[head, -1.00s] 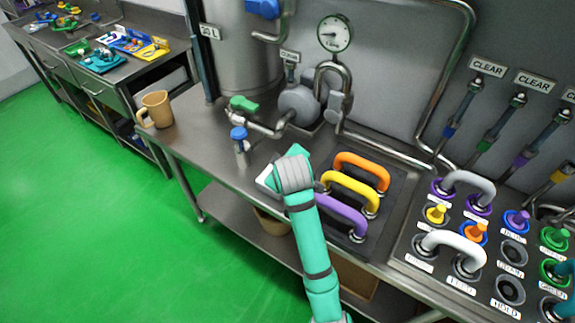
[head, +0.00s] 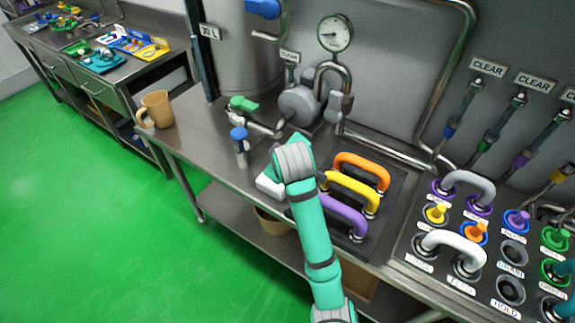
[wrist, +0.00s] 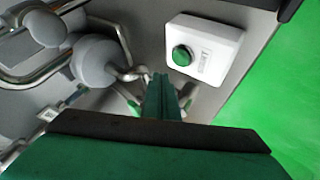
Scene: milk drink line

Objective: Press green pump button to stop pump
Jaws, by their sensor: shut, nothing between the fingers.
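In the head view the white box (head: 268,186) shows only in part beside my wrist, and the button is hidden there. My gripper (wrist: 160,78) is shut and empty. In the wrist view its fingertips lie just below and left of the button, apart from it in the picture; the height gap cannot be told. In the head view my arm covers the fingers.
A grey pump (head: 299,104) with metal pipes and a green-handled valve (head: 243,104) stands behind. A blue-topped valve (head: 239,134) is left of my wrist. Purple, yellow and orange handles (head: 350,190) stand close on the right. A tan mug (head: 156,108) is at the counter's left end.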

